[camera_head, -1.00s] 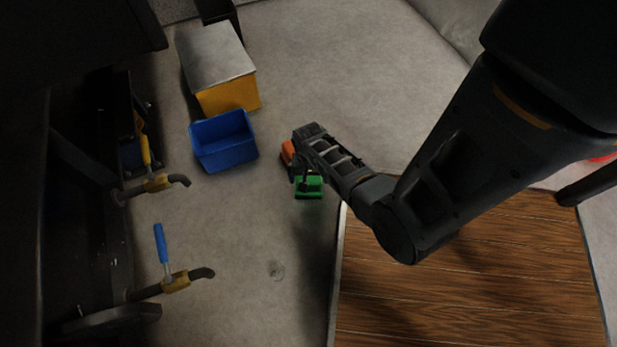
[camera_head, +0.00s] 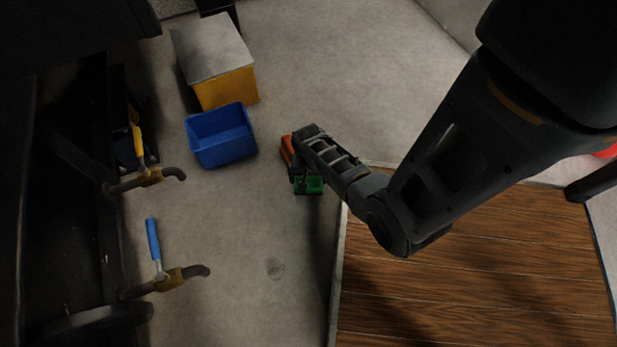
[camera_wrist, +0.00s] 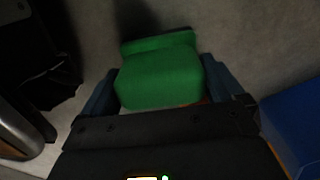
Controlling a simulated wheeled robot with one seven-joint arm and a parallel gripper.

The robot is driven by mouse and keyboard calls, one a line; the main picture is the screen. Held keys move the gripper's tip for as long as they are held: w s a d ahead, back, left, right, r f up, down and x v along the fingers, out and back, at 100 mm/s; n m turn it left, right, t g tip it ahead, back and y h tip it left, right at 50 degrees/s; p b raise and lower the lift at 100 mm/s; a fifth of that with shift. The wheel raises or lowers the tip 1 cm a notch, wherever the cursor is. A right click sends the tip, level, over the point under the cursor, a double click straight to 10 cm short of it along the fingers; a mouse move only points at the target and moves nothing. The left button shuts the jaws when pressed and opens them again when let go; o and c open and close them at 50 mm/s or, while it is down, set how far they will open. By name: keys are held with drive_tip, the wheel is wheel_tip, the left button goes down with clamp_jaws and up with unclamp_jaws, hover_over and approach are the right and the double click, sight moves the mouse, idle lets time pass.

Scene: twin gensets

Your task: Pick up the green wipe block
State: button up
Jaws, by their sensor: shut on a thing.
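The green wipe block (camera_head: 309,185) shows at the lower end of my gripper in the head view, partly hidden by it. In the wrist view the green wipe block (camera_wrist: 160,75) sits between the two fingers, with a wider green edge at its far side. My gripper (camera_wrist: 160,92) is shut on it, one finger against each side. In the head view my gripper (camera_head: 302,178) is over the grey floor. I cannot tell how far the block is from the floor.
An orange thing (camera_head: 287,150) lies beside my gripper. A blue open bin (camera_head: 222,137) stands to the left, by a yellow box with a grey top (camera_head: 215,60). Pipes with a yellow-handled valve (camera_head: 139,145) and a blue-handled valve (camera_head: 153,240) jut from the dark machine at left. Floor below is clear.

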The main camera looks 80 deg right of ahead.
drive_tip(key=shift+c, duration=1)
drive_tip(key=shift+r, duration=0.2)
